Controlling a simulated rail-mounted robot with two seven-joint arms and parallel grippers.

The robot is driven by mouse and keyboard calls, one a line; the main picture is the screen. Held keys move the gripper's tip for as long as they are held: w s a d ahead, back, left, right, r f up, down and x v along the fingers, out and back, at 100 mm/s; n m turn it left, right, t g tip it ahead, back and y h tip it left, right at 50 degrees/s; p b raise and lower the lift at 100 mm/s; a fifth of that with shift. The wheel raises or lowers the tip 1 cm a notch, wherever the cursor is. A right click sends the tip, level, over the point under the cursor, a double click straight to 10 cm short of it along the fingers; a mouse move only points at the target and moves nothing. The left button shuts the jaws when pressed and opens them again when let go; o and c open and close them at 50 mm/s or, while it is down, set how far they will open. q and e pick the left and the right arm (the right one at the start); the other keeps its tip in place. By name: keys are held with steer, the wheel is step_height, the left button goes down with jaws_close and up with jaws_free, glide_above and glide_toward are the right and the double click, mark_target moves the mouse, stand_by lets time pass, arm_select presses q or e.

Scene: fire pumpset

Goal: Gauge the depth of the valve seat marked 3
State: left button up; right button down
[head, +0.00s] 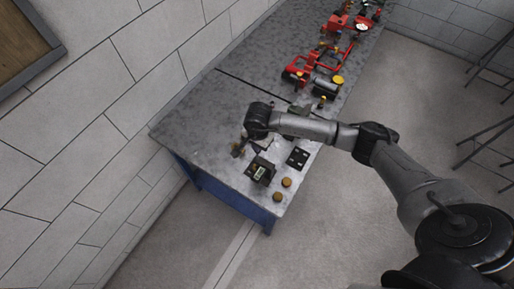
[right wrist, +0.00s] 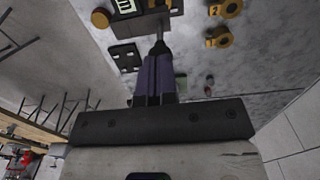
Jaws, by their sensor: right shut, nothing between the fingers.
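My right gripper (head: 262,145) hangs over the near part of the grey workbench, largely hidden under its own wrist. In the right wrist view its purple fingers (right wrist: 157,65) are shut, with nothing held. A dark box with a small display (head: 260,172) lies just in front of it; it also shows in the right wrist view (right wrist: 125,6). A thin grey rod (right wrist: 160,32) shows between box and fingertips; contact is unclear. I cannot read a 3. My left gripper is out of view.
A black plate with holes (head: 298,158) and two brass discs (head: 286,183) (head: 277,196) lie near the bench's right edge. Red pump parts (head: 318,72) stand farther along the bench (head: 195,125). A brick wall borders its left side.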

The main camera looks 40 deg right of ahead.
steer(key=shift+f+b, duration=2.2)
steer(key=shift+f, duration=0.2)
steer(key=shift+r, duration=0.1)
stand_by(0.3)
steer(key=shift+r+p, duration=1.95)
steer(key=shift+r, duration=1.55)
